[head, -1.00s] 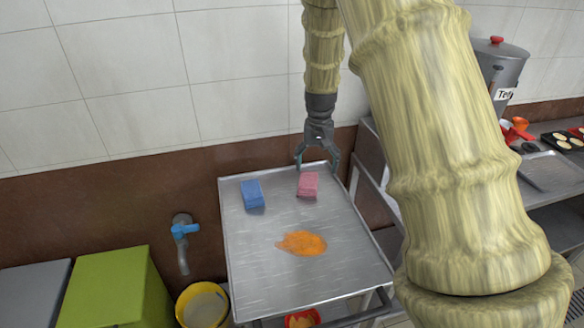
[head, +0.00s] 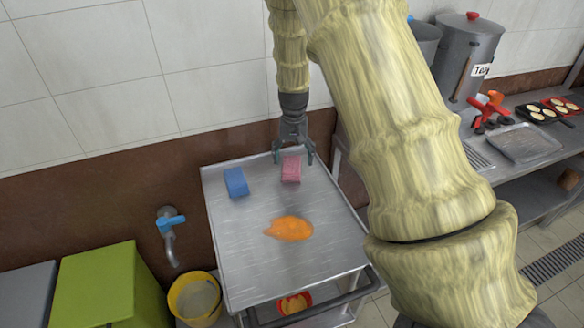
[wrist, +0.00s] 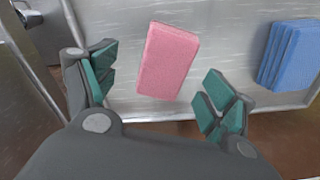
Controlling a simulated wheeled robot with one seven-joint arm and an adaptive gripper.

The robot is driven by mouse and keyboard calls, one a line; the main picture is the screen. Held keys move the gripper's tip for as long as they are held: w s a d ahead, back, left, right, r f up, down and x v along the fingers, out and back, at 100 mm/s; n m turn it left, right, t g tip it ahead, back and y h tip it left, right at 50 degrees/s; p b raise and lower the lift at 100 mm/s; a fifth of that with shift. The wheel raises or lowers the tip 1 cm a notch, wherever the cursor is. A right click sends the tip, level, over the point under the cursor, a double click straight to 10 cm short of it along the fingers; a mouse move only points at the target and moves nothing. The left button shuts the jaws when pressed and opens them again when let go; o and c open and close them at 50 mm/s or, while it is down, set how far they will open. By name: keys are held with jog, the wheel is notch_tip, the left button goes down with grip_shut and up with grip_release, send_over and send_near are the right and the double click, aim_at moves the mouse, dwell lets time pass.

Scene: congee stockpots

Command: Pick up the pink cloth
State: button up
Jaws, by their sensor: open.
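The pink cloth (head: 291,169) is a small folded block lying on the metal cart top (head: 305,265), near its back edge. My gripper (head: 293,157) is open over the back edge of the cart, close to the cloth. In the wrist view the pink cloth (wrist: 168,61) lies ahead of and between the spread fingers (wrist: 155,95), with nothing gripped. I cannot tell the exact height of the fingertips above the cart.
A blue cloth (head: 236,182) lies left of the pink one. An orange spill (head: 289,228) is in the middle of the cart top. A wall tap (head: 170,222), yellow bucket (head: 196,298) and green box (head: 112,285) are left. A counter with a pot (head: 467,58) is right.

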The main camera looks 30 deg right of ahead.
aim_at(291, 164)
jog(key=f, duration=0.1)
jog(key=f+p, duration=0.1)
jog(key=f, duration=0.1)
jog(key=shift+w+a, duration=0.15)
jog(key=shift+w, duration=0.25)
jog(key=shift+f, duration=0.65)
jog(key=shift+s, duration=0.1)
jog(key=c, duration=1.2)
jog(key=shift+r, duration=0.2)
jog(key=shift+r+b, duration=0.35)
jog(key=shift+r, duration=0.25)
jog(key=shift+r+b, duration=0.45)
jog(key=shift+r, duration=0.5)
jog(key=s+a+b, duration=0.1)
jog(key=s+a, duration=0.1)
jog(key=s, duration=0.3)
jog(key=s+a+r+b, duration=0.1)
jog(key=s+a, duration=0.1)
jog(key=s, duration=0.2)
jog(key=s+a+b, duration=0.2)
jog(key=s, duration=0.3)
jog(key=shift+s+a+r, duration=0.15)
jog(key=shift+s+r, duration=0.15)
jog(key=shift+s, duration=0.05)
